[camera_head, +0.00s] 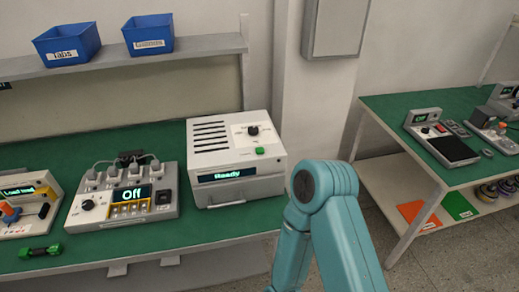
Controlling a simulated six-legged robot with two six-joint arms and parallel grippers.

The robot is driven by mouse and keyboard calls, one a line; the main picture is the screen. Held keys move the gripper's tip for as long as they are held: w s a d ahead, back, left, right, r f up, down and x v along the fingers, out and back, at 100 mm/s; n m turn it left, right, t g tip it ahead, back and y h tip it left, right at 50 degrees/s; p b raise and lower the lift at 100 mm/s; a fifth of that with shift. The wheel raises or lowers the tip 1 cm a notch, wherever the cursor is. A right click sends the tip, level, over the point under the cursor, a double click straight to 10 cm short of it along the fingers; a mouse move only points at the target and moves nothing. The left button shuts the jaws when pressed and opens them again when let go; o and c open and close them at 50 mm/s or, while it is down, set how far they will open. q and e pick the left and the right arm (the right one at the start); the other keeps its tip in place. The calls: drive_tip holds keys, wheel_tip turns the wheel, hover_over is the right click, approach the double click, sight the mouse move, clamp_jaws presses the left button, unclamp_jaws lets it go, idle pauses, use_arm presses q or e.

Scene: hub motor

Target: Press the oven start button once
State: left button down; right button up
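The oven (235,160) is a white box with vent slots on top, standing on the green bench. Its display (227,174) reads "Ready". A green button (260,151) sits on its sloped panel below a black knob (253,130); I take it as the start button. A teal arm link of mine stands in front and to the right of the oven, apart from the button in the picture. Neither of my grippers shows in this view.
A green dumbbell-like part (40,251) lies at the front left. Blue bins (68,44) sit on the shelf above. A second bench (400,110) stands right, beyond a floor gap.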

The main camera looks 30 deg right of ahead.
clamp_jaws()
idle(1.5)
